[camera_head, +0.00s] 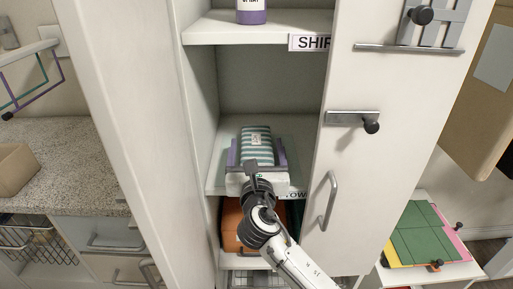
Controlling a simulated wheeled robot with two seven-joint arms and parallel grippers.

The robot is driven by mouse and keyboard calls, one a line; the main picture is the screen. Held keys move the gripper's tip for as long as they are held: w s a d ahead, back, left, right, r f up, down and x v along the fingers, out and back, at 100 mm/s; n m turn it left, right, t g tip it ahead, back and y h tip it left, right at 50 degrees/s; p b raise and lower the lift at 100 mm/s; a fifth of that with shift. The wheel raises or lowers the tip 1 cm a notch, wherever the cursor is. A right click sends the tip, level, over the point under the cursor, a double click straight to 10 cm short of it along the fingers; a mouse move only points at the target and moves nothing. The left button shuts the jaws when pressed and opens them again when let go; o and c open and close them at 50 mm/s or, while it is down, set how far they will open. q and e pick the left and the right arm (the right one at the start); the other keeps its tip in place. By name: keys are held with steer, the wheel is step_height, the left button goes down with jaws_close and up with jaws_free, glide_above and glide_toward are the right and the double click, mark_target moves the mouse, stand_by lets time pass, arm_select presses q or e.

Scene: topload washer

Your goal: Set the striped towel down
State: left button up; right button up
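The striped towel (257,145) is a teal-and-white folded bundle with a small pale label on top. It is at the middle shelf (295,135) of the white cabinet; whether it rests fully on the shelf is hard to tell. My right gripper (257,155) reaches in from the front, with one purple-edged finger along each side of the towel. Whether the fingers press on it or stand slightly apart is unclear. The gripper's body hides the towel's near end. My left gripper is not in view.
The cabinet door (355,150) stands at the right, with a handle. A purple-based bottle (251,12) is on the shelf above. An orange item (231,222) is on the shelf below. A partly covered shelf label (297,194) is beside my gripper. A speckled counter (75,160) lies left.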

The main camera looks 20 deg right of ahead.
steer(key=shift+r, duration=0.15)
steer(key=v, duration=1.2)
steer(key=shift+p, duration=0.35)
